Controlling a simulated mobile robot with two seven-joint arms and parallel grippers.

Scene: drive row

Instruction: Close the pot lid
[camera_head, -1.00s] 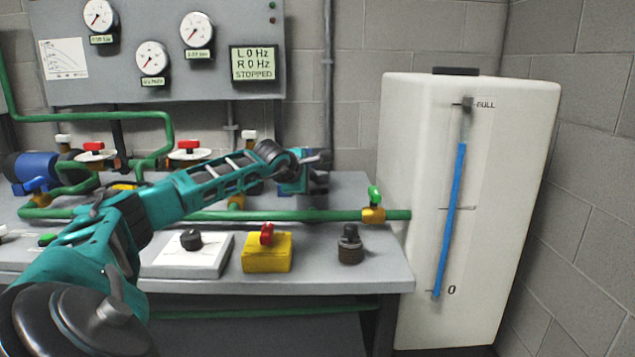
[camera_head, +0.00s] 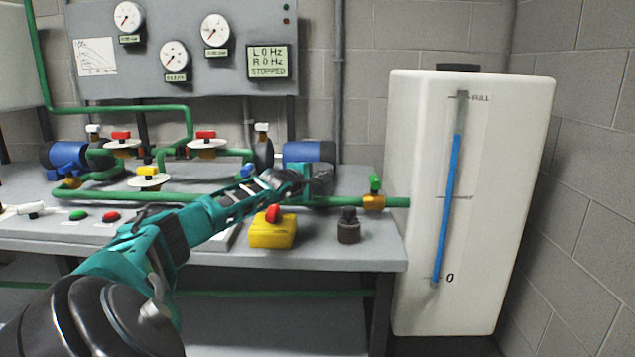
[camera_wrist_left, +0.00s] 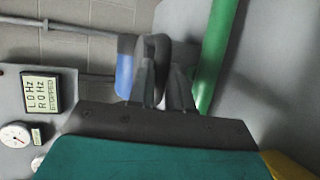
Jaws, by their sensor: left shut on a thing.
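I see no pot and no pot lid in these views. My left gripper (camera_head: 322,180) reaches in from the left over the bench, in front of the right blue motor (camera_head: 309,153) and just above the green pipe. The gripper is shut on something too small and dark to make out. I cannot tell whether it touches the pump. My right gripper is out of view.
A yellow box with a red knob (camera_head: 272,232) and a dark cylinder (camera_head: 348,228) stand at the bench's front. A green-handled valve (camera_head: 374,193) sits on the green pipe (camera_head: 330,202). A white tank (camera_head: 415,190) closes off the right. A gauge panel (camera_head: 235,75) stands behind.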

